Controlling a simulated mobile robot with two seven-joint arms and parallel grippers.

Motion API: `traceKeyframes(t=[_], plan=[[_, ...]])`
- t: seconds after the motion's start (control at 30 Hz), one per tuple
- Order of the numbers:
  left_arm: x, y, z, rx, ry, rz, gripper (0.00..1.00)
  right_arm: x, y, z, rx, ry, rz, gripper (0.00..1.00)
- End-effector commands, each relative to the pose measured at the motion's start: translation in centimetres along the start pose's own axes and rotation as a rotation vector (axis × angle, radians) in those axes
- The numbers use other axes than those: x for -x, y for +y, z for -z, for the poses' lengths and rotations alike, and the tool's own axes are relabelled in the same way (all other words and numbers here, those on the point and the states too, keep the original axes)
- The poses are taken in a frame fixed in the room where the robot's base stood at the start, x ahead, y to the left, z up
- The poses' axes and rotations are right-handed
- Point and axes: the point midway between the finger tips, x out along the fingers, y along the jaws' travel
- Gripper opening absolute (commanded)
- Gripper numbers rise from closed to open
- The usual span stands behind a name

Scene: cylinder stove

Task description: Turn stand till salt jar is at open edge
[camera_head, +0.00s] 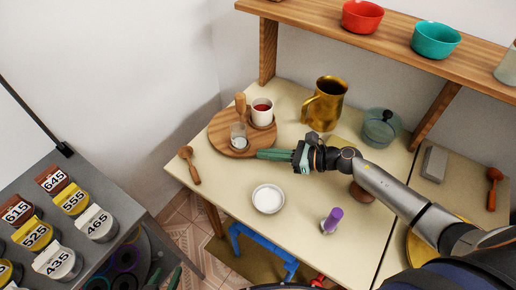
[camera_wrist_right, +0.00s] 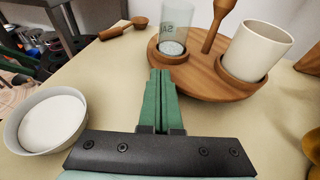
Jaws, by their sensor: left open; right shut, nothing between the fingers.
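The round wooden stand (camera_head: 221,124) sits at the table's left back. It holds the glass salt jar (camera_head: 238,140), a white cup with red contents (camera_head: 262,108), and an upright wooden-handled tool (camera_head: 240,104). In the right wrist view the jar (camera_wrist_right: 175,38) has partly legible lettering and stands at the stand's near left edge, left of the white cup (camera_wrist_right: 256,50). My right gripper (camera_head: 259,154) is shut and empty, its green fingers at the stand's near rim. In its wrist view the fingertips (camera_wrist_right: 160,73) reach the rim; contact is unclear. My left gripper is not in view.
A white bowl (camera_head: 268,198) and a purple-topped shaker (camera_head: 332,220) stand in front of my right gripper. A wooden spoon (camera_head: 189,164) lies left of the stand. A brass mug (camera_head: 325,103) and green pot (camera_head: 381,127) stand behind. The left front tabletop is clear.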

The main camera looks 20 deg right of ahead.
Motion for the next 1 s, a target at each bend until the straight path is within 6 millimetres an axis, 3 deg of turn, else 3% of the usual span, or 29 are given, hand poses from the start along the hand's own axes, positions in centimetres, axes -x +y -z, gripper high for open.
traceKeyframes(t=[0.23, 1.0], plan=[[0.6, -0.2, 0.1, 0.003, 0.000, 0.007, 0.50, -2.4, 0.0, -0.9, -0.002, 0.000, 0.001, 0.00], [0.8, -0.5, 0.6, 0.006, 0.007, 0.014, 0.50, -3.7, 0.5, -1.4, -0.008, -0.001, 0.022, 0.00]])
